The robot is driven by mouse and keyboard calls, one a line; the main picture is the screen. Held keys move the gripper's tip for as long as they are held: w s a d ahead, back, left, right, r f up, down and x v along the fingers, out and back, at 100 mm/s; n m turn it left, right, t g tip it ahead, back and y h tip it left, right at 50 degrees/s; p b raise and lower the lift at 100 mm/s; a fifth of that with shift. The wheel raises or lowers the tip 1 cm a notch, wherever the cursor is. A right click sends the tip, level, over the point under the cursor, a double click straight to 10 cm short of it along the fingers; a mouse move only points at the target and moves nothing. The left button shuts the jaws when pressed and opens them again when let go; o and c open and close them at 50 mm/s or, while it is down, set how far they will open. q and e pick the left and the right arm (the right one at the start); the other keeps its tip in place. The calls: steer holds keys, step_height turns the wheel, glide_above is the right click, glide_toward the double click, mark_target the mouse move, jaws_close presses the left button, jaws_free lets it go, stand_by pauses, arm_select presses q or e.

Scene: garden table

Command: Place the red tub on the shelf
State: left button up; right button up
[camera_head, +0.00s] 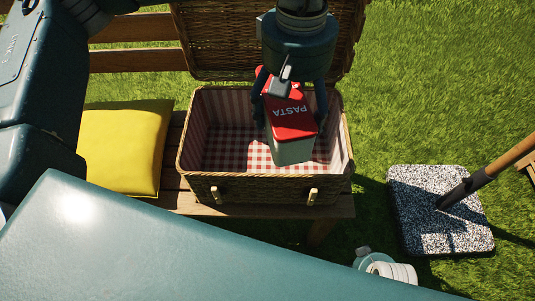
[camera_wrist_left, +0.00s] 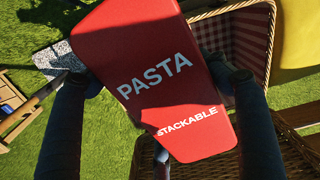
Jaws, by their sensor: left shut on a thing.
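The red tub (camera_head: 291,112) has a red top lettered PASTA and a pale lower body. It is held upside down to the head view's lettering, over the right part of an open wicker basket. My left gripper (camera_head: 292,108) comes down from above with a finger on each side of the tub, shut on it. In the left wrist view the tub (camera_wrist_left: 150,75) fills the middle between the fingers, and STACKABLE is also readable. How high it is above the basket floor is hard to tell. I see no shelf. My right gripper is not in view.
The basket (camera_head: 262,186), lined in red-and-white cloth, stands on a wooden bench (camera_head: 335,205) with its lid (camera_head: 215,45) raised behind. A yellow cushion (camera_head: 125,145) lies left of it. A speckled slab (camera_head: 440,225) with a pole (camera_head: 490,172) stands on the grass at right.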

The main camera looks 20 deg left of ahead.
arm_select(q)
steer(key=w+n, duration=0.1)
steer(key=n, duration=0.1)
steer(key=w+f+n, duration=0.1)
steer(key=n, duration=0.2)
steer(key=w+a+f+n, duration=0.1)
steer(key=n, duration=0.2)
steer(key=shift+f, duration=0.2)
steer(key=w+a+f+n, duration=0.3)
steer(key=a+f+n, duration=0.1)
steer(key=n, duration=0.8)
steer(key=w+a+f+n, duration=0.3)
steer(key=f+n, duration=0.3)
steer(key=n, duration=0.6)
steer(key=shift+a+f+n, duration=0.15)
steer(key=shift+a+n, duration=0.25)
steer(key=shift+a, duration=0.2)
